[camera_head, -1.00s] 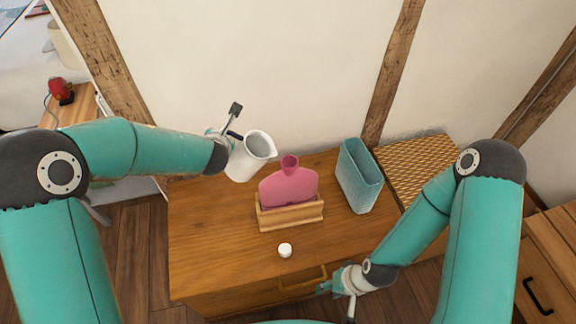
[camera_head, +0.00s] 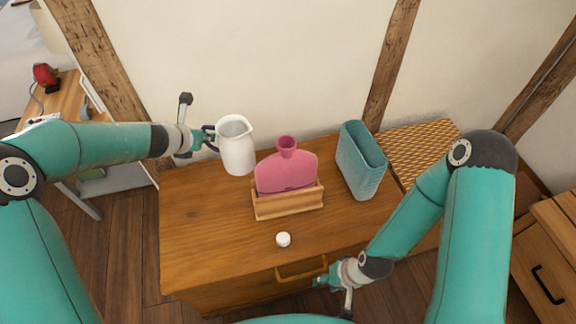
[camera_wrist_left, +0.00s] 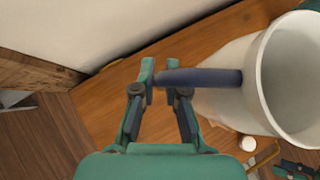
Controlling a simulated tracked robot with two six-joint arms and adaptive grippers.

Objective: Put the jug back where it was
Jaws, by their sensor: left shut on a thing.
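The white jug (camera_head: 237,155) is upright at the back left of the wooden cabinet, near the wall. Its dark blue handle (camera_wrist_left: 205,77) points towards my left gripper (camera_head: 208,139). The left gripper is shut on the handle; its fingers (camera_wrist_left: 160,85) show in the left wrist view. The jug's open mouth (camera_wrist_left: 293,80) also shows there. I cannot tell whether its base touches the cabinet top (camera_head: 200,220). My right gripper (camera_head: 327,283) is low at the cabinet's front, by the drawer handle; its finger opening is not clear.
A pink bottle-shaped vase (camera_head: 286,172) stands in a wooden holder (camera_head: 288,204) right of the jug. A teal ribbed vase (camera_head: 361,162) is further right, beside a woven surface (camera_head: 420,145). A small white round thing (camera_head: 283,239) lies in front. The cabinet's left front is clear.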

